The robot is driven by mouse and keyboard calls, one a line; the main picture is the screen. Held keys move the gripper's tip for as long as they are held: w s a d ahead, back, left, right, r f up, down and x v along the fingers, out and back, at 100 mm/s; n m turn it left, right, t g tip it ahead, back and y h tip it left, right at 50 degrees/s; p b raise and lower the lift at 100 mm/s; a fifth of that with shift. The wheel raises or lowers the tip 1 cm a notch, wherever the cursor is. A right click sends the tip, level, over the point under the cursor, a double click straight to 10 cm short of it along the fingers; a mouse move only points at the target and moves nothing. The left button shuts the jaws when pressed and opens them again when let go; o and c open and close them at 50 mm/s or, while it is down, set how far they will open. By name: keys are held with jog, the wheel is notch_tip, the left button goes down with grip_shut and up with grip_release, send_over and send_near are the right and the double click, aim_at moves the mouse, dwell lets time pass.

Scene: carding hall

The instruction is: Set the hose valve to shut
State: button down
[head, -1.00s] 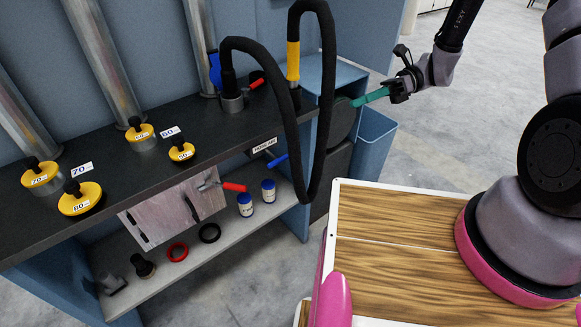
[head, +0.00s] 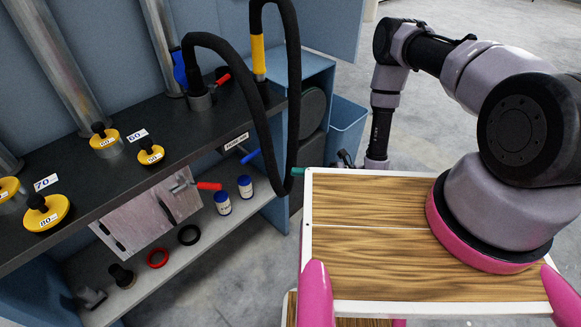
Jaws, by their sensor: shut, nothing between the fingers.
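A black hose (head: 292,95) loops over the dark bench, with one end in a grey fitting (head: 200,101). A small red lever (head: 224,79) sticks out beside that fitting. A blue lever (head: 250,156) hangs under the bench's front edge, below a small white label (head: 237,140) whose text is too small to read surely. I cannot tell which lever is the hose valve, or its setting. My gripper (head: 297,171) has teal fingers that are shut and empty. It points left, low behind the wooden deck, right of the blue lever and apart from it. The deck partly hides it.
Yellow knobbed caps (head: 104,139) stand on the bench top. A red-handled tool (head: 208,186) is at a pale panel below. A blue bin (head: 346,124) stands behind my gripper.

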aim_at(256, 155)
jog(key=w+a+r, duration=0.2)
jog(key=a, duration=0.9)
jog(key=shift+w+a, duration=1.1)
jog(key=shift+a, duration=0.25)
jog(key=shift+r, duration=0.1)
